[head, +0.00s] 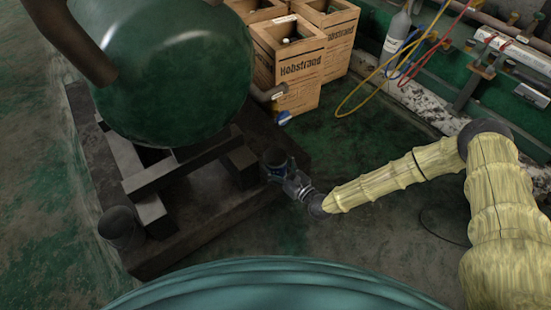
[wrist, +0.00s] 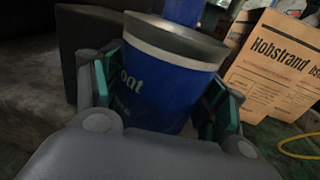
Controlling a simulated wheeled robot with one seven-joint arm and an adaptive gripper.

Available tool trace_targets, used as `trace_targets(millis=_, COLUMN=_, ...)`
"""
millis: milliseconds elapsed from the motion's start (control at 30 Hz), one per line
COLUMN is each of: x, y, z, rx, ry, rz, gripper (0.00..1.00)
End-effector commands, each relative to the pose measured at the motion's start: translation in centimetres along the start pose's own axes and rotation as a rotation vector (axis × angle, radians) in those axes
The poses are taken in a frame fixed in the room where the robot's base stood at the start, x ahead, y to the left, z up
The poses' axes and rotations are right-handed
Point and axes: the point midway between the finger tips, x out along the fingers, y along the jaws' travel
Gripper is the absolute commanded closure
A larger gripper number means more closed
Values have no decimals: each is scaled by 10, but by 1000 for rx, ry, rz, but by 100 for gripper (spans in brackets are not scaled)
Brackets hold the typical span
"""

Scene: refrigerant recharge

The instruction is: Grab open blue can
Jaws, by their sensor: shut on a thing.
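The blue can (wrist: 165,82) fills the middle of the wrist view, with a grey rim band and white lettering ending in "oat". It stands between the two fingers of my gripper (wrist: 165,95), whose teal-lined pads press on its left and right sides. My gripper is shut on it. In the head view the can (head: 274,160) is small and dark, at the end of my gripper (head: 283,172), beside the edge of the tank's base. A blue upright part shows above the can's rim in the wrist view. The can's inside is hidden.
A large green tank (head: 165,70) rests on a dark base (head: 200,215) at left. Wooden "Hobstrand" crates (head: 290,65) stand behind. A grey bottle (head: 397,40) and yellow, blue and red hoses (head: 362,95) are at the upper right. Green floor (head: 345,135) is clear between.

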Motion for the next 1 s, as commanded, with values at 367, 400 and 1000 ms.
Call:
trace_targets(millis=367, x=-14, y=11, z=2, rx=1, ry=-1, rz=-1, gripper=64)
trace_targets(millis=400, x=-15, y=12, z=3, rx=1, ry=-1, rz=-1, gripper=64)
trace_targets(millis=1000, x=-18, y=15, z=3, rx=0, ry=-1, rz=-1, gripper=64)
